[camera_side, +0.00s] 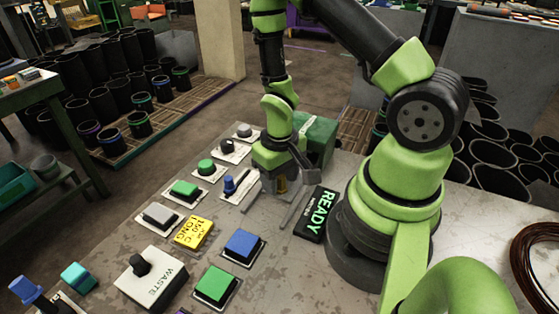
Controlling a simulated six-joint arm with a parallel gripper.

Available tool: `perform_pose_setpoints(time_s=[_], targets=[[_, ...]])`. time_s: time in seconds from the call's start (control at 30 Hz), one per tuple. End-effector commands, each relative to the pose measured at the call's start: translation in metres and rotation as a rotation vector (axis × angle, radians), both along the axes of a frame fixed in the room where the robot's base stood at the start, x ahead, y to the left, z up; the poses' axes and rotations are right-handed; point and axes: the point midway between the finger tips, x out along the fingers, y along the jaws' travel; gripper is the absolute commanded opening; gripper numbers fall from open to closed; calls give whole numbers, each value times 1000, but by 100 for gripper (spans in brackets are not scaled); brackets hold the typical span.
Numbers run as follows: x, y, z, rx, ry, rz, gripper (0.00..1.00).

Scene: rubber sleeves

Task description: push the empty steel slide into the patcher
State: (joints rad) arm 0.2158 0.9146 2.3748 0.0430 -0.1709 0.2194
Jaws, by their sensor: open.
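The patcher looks to be the dark green box (320,136) behind and right of my gripper, on the grey bench. My gripper (282,182) points down low over the bench, just in front of that box. Its jaws are open. Grey metal strips (293,213) run from the gripper area toward the front of the bench; the steel slide seems to be the grey metal part among them, partly hidden by my gripper. A small brownish-yellow patch shows between the jaws. I cannot tell whether the jaws touch the slide.
A black READY display (316,214) lies right of the strips. Left are several buttons and knobs, a yellow 150 C sign (193,232), blue (243,245) and green (215,284) buttons and a WASTE box (151,276). Black sleeves stand on the floor behind.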

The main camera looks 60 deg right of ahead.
Motion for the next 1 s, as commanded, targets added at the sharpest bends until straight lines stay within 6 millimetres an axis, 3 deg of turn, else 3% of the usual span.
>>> perform_pose_setpoints(time_s=[0.53, 0.7, 1.0], targets=[[1, 0, 80, -1, -8, 0, 47], [0, 0, 91, -1, -4, 1, 47], [0, 0, 93, -1, -2, 1, 47]])
